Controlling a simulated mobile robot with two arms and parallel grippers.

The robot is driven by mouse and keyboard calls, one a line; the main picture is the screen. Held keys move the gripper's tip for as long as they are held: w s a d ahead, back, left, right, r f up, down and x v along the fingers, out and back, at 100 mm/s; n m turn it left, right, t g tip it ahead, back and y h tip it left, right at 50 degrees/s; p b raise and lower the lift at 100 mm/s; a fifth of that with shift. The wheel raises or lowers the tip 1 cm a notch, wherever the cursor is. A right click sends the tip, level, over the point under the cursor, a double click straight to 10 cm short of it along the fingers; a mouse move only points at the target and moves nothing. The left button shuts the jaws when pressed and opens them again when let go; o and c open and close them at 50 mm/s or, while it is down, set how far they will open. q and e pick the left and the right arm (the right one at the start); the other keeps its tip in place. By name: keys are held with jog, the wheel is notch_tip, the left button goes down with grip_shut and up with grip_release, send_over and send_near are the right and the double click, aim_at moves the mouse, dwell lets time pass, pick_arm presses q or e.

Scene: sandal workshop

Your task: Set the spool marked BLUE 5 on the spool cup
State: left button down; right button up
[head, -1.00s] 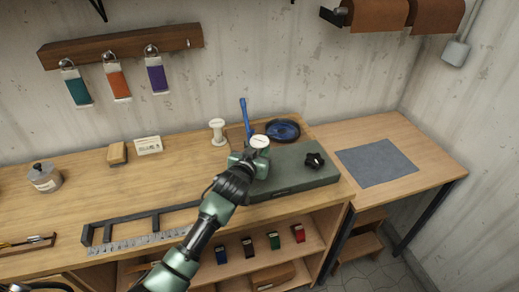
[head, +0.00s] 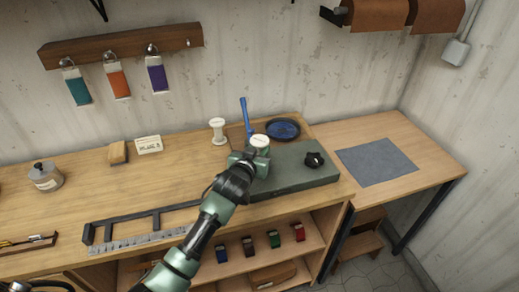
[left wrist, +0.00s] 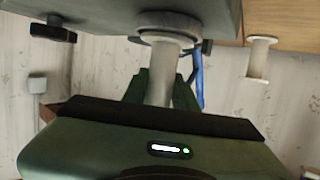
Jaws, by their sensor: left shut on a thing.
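My left gripper (head: 256,153) is shut on a white spool (head: 260,141) over the dark green slab at the back of the bench. In the left wrist view the gripper (left wrist: 160,90) clasps the spool's pale stem (left wrist: 160,88). A round rim (left wrist: 168,25) shows at the stem's end against the slab; I cannot tell whether it is the spool's flange or the spool cup. A second white spool (head: 217,131) stands upright on the wood to the left and also shows in the wrist view (left wrist: 260,60). No marking on either spool is readable. My right gripper is not in view.
The green slab (head: 300,180) carries a black knob (head: 314,160). A blue-handled tool (head: 245,115) and a dark blue dish (head: 283,129) are behind the gripper. A small label card (head: 149,145) and a wooden block (head: 118,152) lie left.

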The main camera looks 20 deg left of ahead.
pick_arm(q)
jog(key=shift+f+b, duration=0.45)
jog(key=shift+f, duration=0.2)
jog(key=c, duration=1.4)
grip_release()
jog(key=shift+s+r+p, duration=0.3)
jog(key=shift+s+p, duration=0.25)
jog(key=shift+p, duration=0.15)
jog(key=p+v, duration=0.3)
jog(key=v, duration=0.1)
jog(key=shift+p+v, duration=1.9)
jog(key=shift+v, duration=1.05)
jog(key=shift+f, duration=0.1)
